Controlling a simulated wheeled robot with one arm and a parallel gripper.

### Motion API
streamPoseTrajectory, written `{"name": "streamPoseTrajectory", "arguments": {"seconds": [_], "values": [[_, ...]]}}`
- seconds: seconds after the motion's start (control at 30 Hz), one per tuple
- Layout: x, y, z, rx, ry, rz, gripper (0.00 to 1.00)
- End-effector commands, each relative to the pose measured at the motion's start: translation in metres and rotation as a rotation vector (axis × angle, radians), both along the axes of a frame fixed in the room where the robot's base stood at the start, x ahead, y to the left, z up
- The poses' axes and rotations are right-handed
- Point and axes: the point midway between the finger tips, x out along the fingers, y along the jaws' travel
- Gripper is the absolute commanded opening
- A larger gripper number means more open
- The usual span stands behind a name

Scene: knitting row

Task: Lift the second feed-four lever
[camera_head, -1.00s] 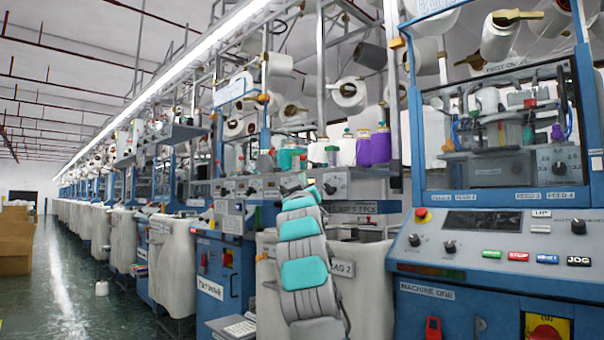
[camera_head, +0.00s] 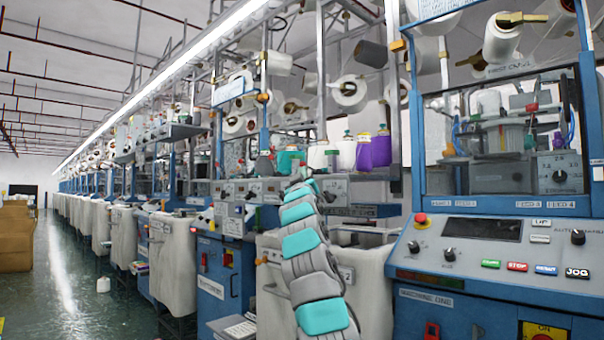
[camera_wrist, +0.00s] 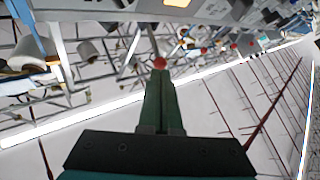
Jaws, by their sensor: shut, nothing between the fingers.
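My gripper (camera_wrist: 161,76) shows in the wrist view as two dark green fingers pressed together, pointing up the picture. A red ball knob (camera_wrist: 159,63) is at the fingertips; I cannot tell whether they touch. A second red knob (camera_wrist: 183,32) lies farther up. I cannot tell whether either knob belongs to a feed-four lever. In the head view my arm reaches up from the bottom centre, and its fingers are too small to make out. A FEED 4 label (camera_head: 560,204) is under the window of machine one (camera_head: 426,301) at the right. No lever is clearly identifiable there.
Machine one's control panel (camera_head: 483,229) has buttons and knobs. Purple cones (camera_head: 364,152) and white yarn cones stand behind my arm. White bins (camera_head: 173,255) line the row.

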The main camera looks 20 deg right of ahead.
Motion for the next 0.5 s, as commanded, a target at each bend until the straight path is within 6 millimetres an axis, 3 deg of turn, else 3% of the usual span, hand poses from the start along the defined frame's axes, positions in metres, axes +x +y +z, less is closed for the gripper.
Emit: {"name": "streamPoseTrajectory", "arguments": {"seconds": [0.1,0.5], "values": [[0.01,-0.002,0.01,0.001,0.002,0.002,0.0],[0.019,-0.008,0.01,0.0,0.001,0.001,0.0]]}}
